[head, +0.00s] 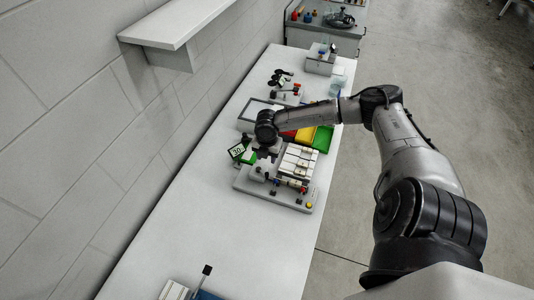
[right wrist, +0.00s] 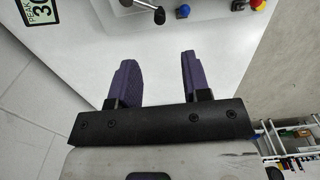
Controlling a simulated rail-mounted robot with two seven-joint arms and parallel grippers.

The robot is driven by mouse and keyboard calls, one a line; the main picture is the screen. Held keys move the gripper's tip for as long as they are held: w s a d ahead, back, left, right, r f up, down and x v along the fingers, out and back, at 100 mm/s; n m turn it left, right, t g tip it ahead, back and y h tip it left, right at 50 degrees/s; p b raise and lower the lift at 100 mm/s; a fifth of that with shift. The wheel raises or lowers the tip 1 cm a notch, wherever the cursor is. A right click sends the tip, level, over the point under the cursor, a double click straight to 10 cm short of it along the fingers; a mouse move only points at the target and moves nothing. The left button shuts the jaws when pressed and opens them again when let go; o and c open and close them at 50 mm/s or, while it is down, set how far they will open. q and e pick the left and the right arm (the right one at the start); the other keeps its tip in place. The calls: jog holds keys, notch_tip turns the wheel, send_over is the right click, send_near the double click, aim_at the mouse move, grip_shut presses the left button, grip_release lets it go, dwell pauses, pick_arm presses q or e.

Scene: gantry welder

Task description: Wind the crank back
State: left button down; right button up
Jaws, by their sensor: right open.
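The crank (right wrist: 147,6) shows at the top edge of the right wrist view as a short metal arm with a black knob, partly cut off. It belongs to the gantry welder (head: 243,183), a grey base with white blocks on top, in the middle of the bench in the head view. There the crank is too small to make out surely. My right gripper (right wrist: 158,62) has two purple-padded fingers, apart and with nothing between them. The knob is beyond the fingertips and not touched. In the head view the right gripper (head: 267,154) hangs over the welder's left part. My left gripper is not seen.
A display (head: 237,150) stands left of the welder. Yellow (head: 304,134) and green (head: 323,138) bins lie behind it. A blue button (right wrist: 182,11) is near the crank. A wall shelf (head: 180,25) juts out at upper left. The bench's front part (head: 240,240) is mostly clear.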

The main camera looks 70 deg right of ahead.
jog(key=shift+r, duration=0.85)
